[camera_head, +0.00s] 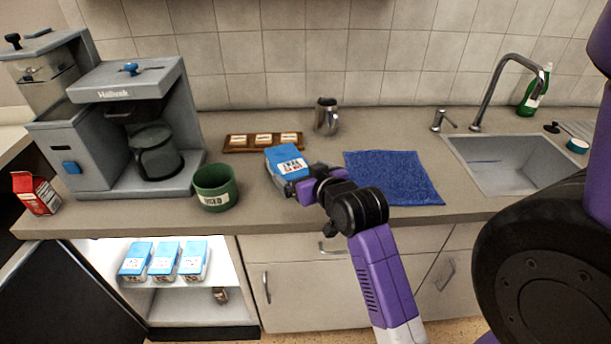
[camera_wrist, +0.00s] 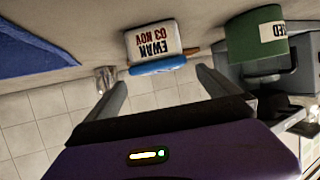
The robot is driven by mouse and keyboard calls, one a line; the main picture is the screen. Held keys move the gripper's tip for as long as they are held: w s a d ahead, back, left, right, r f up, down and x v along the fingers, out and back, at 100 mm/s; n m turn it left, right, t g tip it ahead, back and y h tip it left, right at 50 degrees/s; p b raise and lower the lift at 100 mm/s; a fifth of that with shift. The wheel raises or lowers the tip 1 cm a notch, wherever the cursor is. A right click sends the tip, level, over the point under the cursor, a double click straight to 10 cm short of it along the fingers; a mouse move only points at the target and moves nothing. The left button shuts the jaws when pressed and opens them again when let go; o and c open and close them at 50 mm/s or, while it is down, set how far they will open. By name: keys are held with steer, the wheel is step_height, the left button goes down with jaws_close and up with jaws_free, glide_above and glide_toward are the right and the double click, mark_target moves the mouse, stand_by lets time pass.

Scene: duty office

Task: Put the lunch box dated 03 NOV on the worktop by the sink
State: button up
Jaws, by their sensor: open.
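The lunch box (camera_head: 287,160) has a blue lid and a white label. It sits on the worktop (camera_head: 255,205), left of a blue cloth (camera_head: 392,178) and well left of the sink (camera_head: 497,165). In the wrist view the lunch box (camera_wrist: 154,42) shows upside down with "EWAN 03 NOV" on its label. My gripper (camera_head: 303,186) is at the near right side of the box. In the wrist view my gripper (camera_wrist: 163,77) is open, with the box just beyond its fingertips and nothing between them.
A green mug (camera_head: 215,188) stands left of the box, and a wooden tray (camera_head: 234,143) lies behind it. A steel jug (camera_head: 326,116) is at the back. Three more blue-lidded boxes (camera_head: 164,260) are in the open fridge below. A coffee machine (camera_head: 90,150) stands at left.

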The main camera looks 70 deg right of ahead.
steer(key=s+a+f+n+t+y, duration=0.2)
steer(key=a+f, duration=0.1)
steer(key=a, duration=0.8)
steer(key=s+a+f+n+t+y, duration=0.1)
steer(key=a+f+n+y, duration=0.15)
steer(key=a, duration=0.85)
steer(key=s+a+r+n+t+y, duration=0.2)
steer(key=s+a+n+y, duration=0.2)
steer(key=s+a, duration=0.9)
steer(key=shift+a+r+y, duration=0.35)
steer(key=shift+a+y, duration=0.2)
